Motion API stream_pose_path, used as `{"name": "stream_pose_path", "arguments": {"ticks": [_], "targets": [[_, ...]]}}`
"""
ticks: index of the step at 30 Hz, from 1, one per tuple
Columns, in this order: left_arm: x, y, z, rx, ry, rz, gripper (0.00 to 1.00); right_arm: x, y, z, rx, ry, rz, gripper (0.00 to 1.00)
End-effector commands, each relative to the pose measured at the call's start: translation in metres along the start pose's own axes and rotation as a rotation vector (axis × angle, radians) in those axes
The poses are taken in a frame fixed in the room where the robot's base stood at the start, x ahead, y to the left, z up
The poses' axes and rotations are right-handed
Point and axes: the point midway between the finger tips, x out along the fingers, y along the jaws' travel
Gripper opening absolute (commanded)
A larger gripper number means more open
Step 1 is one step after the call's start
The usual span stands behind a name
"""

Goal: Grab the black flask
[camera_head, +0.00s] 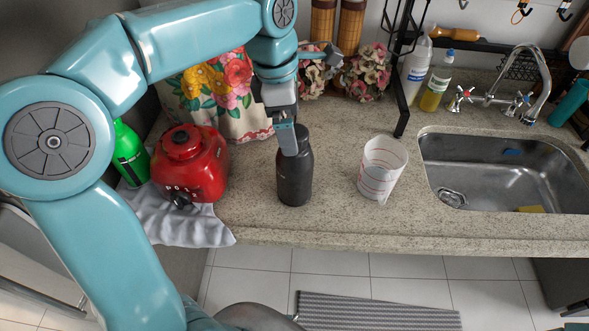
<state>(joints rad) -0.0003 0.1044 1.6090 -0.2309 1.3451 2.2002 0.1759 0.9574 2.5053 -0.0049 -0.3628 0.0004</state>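The black flask (295,182) stands upright on the granite counter, left of the clear measuring cup. My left arm comes in from the left and arches over the counter. My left gripper (287,138) points down at the flask's top. One grey finger overlaps the flask's cap and upper body in the picture. The other finger cannot be made out, so I cannot tell whether the gripper is open or shut, or whether it touches the flask. My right gripper is not in view.
A red appliance (190,165) on a grey cloth (185,222) and a green bottle (129,153) stand left. The clear measuring cup (381,170) is right of the flask, before the sink (500,165). A floral cloth (217,95) and flowers (366,72) are behind. Counter between flask and cup is clear.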

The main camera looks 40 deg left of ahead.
Motion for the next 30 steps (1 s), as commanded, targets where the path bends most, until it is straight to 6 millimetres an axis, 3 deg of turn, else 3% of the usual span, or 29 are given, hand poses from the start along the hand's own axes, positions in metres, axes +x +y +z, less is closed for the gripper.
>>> {"name": "stream_pose_path", "arguments": {"ticks": [10, 19, 27, 30], "targets": [[0.048, 0.001, 0.001, 0.000, 0.003, -0.003, 1.00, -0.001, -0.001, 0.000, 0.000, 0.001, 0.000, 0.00], [0.054, 0.002, 0.002, 0.000, 0.001, -0.001, 1.00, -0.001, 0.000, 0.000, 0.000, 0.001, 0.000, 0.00], [0.053, 0.002, 0.002, 0.000, 0.001, -0.001, 0.13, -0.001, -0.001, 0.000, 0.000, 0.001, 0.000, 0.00], [0.053, 0.002, 0.002, 0.000, 0.000, 0.000, 0.13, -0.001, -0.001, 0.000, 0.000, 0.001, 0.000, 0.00]]}}
